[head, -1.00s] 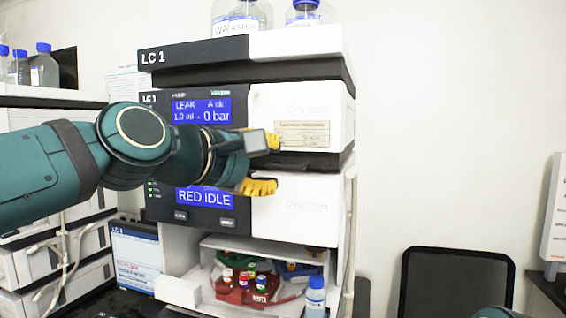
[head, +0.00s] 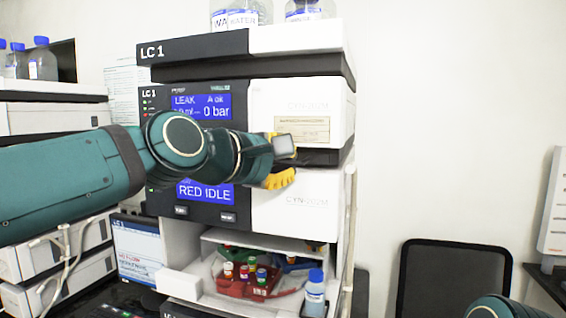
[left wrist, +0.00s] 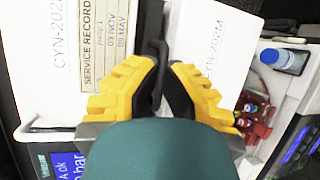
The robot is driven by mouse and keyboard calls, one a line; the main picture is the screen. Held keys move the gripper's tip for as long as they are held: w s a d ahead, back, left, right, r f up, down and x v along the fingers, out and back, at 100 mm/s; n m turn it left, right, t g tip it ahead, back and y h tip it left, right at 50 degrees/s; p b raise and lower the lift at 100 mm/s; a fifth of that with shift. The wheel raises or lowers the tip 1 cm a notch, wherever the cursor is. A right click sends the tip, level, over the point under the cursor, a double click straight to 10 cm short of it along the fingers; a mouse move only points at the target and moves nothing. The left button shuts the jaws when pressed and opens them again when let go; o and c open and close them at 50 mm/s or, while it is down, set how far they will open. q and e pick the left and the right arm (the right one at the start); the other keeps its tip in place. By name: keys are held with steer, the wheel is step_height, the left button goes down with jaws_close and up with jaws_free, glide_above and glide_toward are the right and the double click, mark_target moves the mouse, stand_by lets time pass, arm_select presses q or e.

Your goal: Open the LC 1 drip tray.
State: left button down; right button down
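The LC 1 drip tray (head: 325,157) is the dark, thin front between the two white-fronted modules of the LC 1 stack. In the left wrist view its dark front edge (left wrist: 153,22) runs upright between the fingers. My left gripper (head: 279,160) has one yellow finger above the tray's front and one below it. In the left wrist view the fingertips (left wrist: 163,64) close in on both sides of the dark lip, and the gripper looks shut on it. The exact contact is partly hidden by the fingers. No right gripper shows.
Bottles (head: 240,14) stand on top of the stack. Below the lower module, a niche holds a red vial rack (head: 245,288), and a blue-capped bottle (head: 315,292) stands at its front right. A dark chair (head: 455,280) is at the right.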

arm_select(q)
steer(key=shift+s, duration=0.1)
steer(key=s+a+b, duration=0.2)
steer(key=s, duration=0.4)
steer(key=s+a+b, duration=0.2)
steer(key=s, duration=0.5)
steer(key=shift+s+a, duration=0.25)
steer(key=shift+s, duration=0.05)
steer(key=c, duration=1.1)
jaws_free()
steer(key=v, duration=1.2)
steer(key=shift+r, duration=0.1)
